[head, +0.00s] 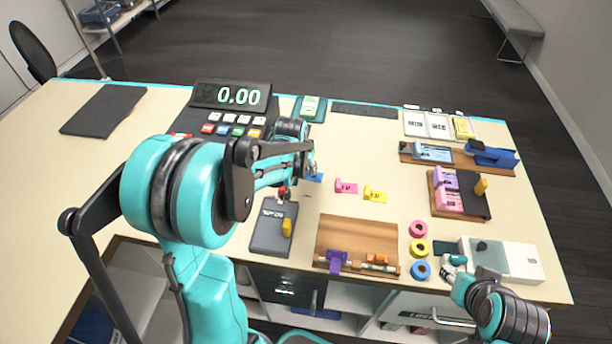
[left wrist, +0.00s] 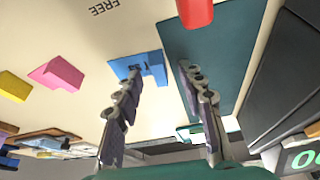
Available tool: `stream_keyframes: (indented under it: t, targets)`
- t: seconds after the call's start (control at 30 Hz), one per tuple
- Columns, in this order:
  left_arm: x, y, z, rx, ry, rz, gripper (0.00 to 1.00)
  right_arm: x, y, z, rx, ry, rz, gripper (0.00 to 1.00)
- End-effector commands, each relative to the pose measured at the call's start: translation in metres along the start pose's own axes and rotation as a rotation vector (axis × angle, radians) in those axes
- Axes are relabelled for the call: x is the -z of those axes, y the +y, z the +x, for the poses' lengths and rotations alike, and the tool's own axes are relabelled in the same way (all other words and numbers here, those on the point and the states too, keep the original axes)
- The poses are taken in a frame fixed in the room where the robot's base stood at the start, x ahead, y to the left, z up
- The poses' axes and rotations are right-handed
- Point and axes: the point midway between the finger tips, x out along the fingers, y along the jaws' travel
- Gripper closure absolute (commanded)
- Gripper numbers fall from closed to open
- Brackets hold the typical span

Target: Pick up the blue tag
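The blue tag (head: 316,177) lies on the cream counter just beside my left gripper (head: 311,168). It also shows in the left wrist view (left wrist: 152,64), with a raised block on it. In that view my left gripper (left wrist: 161,69) is open and empty. One fingertip overlaps the tag's left part and the other is to the right, over a dark teal surface (left wrist: 215,45). Contact with the tag cannot be told. My right gripper (head: 456,268) is at the lower right of the head view, beside a white box; its finger opening is unclear.
A pink tag (head: 346,187) and a yellow tag (head: 375,194) lie to the right of the blue one. A grey case (head: 270,240) and a wooden board (head: 350,238) are nearer. A register display (head: 232,96) stands behind. The counter's left side is mostly clear.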

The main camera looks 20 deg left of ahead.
Motion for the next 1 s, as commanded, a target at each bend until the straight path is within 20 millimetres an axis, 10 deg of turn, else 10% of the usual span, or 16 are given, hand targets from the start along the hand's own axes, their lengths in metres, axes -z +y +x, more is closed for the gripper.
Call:
stream_keyframes:
  t: [0.27,0.5,1.0]
  targets:
    - [0.0,0.0,0.006,0.0,0.0,0.0,0.6,-0.001,0.0,0.001,0.0,0.0,0.0,0.6]
    - [0.0,0.0,0.006,0.0,0.0,0.0,0.94,-0.001,0.0,0.001,0.0,0.0,0.0,0.6]
    - [0.004,0.0,-0.004,0.0,0.0,0.0,0.94,0.002,0.0,-0.003,0.0,0.0,0.0,0.6]
